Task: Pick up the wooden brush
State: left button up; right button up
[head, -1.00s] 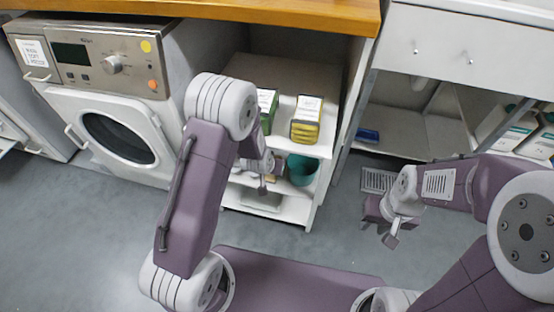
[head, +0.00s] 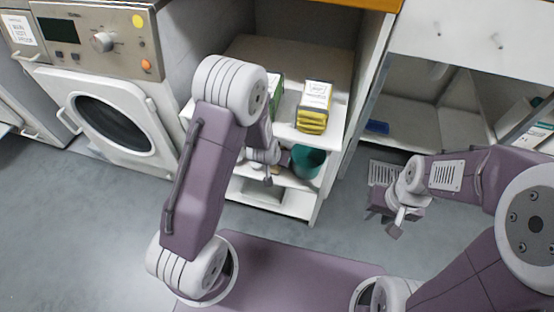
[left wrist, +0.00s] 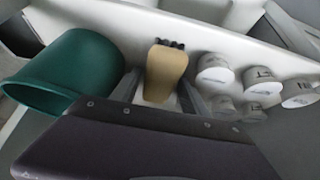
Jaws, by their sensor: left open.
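The wooden brush (left wrist: 163,72), tan with dark bristles at its far end, lies on a white shelf in the left wrist view. My left gripper (left wrist: 158,95) is open, with a finger on either side of the brush's near part. I cannot tell whether the fingers touch it. In the head view my left gripper (head: 268,172) reaches into the lower part of the white shelf unit, and the brush cannot be made out there. My right gripper (head: 393,218) hangs over the floor at the right, away from the brush; its jaw opening is unclear.
Yellow boxes (head: 313,108) sit on the shelf above. A washing machine (head: 112,117) is at the left.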

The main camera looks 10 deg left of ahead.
pick_arm(q)
jog(key=shift+f, duration=0.15)
jog(key=shift+c, duration=0.3)
grip_shut()
